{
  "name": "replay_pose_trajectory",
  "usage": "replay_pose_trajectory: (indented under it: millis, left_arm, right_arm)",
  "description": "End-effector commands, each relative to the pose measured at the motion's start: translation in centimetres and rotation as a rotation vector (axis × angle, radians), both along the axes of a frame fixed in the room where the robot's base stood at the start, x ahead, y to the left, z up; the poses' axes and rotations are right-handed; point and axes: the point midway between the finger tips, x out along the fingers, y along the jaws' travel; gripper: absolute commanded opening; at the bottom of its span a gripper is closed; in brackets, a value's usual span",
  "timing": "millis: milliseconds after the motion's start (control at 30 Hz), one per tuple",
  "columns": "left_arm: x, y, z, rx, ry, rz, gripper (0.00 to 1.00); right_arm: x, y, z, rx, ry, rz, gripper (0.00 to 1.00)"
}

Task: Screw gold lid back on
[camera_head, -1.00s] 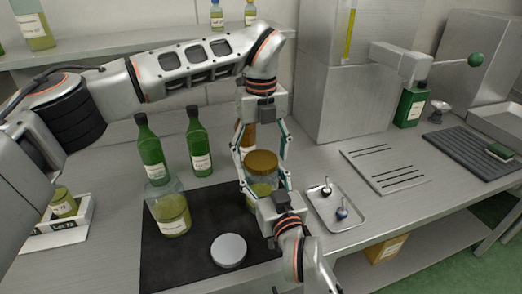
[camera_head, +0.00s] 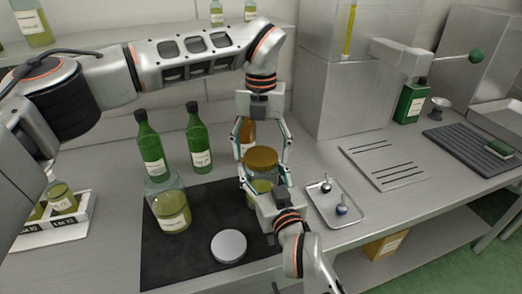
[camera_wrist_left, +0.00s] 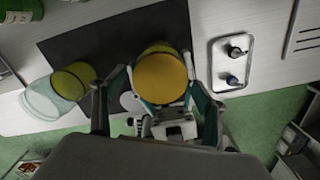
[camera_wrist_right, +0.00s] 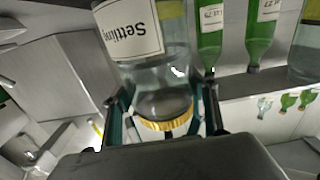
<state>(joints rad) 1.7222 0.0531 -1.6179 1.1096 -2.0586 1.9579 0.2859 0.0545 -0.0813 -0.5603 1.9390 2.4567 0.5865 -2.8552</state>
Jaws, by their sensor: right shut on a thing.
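The gold lid (camera_head: 261,158) sits on top of a glass jar (camera_head: 259,187) with greenish contents. In the right wrist view the jar (camera_wrist_right: 160,75) has a "Settling" label and the lid (camera_wrist_right: 165,124) shows at its mouth; whether it is threaded tight I cannot tell. My right gripper (camera_head: 262,194) is shut on the jar from the front right. My left gripper (camera_head: 263,158) points down from above, its fingers open on either side of the lid. In the left wrist view the lid (camera_wrist_left: 161,78) lies between those fingers.
A dark mat (camera_head: 190,255) carries another jar (camera_head: 172,212) and a silver lid (camera_head: 228,246). Green bottles (camera_head: 150,150) and an amber bottle (camera_head: 247,133) stand behind. A small metal tray (camera_head: 350,217) lies to the right, a white sample rack (camera_head: 75,232) to the left.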

Motion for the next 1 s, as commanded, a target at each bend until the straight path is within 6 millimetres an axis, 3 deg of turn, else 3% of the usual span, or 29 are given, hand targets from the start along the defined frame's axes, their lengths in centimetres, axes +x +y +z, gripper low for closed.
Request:
replay_pose_trajectory:
  millis: [367,733,1000]
  left_arm:
    - [0.0,0.0,0.3,0.0,-0.002,0.002,0.75]
    - [0.1,0.0,4.3,-0.001,-0.004,0.003,0.75]
    - [0.0,0.0,4.6,-0.001,-0.001,0.002,0.75]
  right_arm:
    - [0.0,0.0,-0.1,-0.001,0.002,-0.001,0.0]
    - [0.0,0.0,-0.1,-0.001,0.002,-0.001,0.0]
    - [0.0,0.0,-0.1,-0.001,0.002,-0.001,0.0]
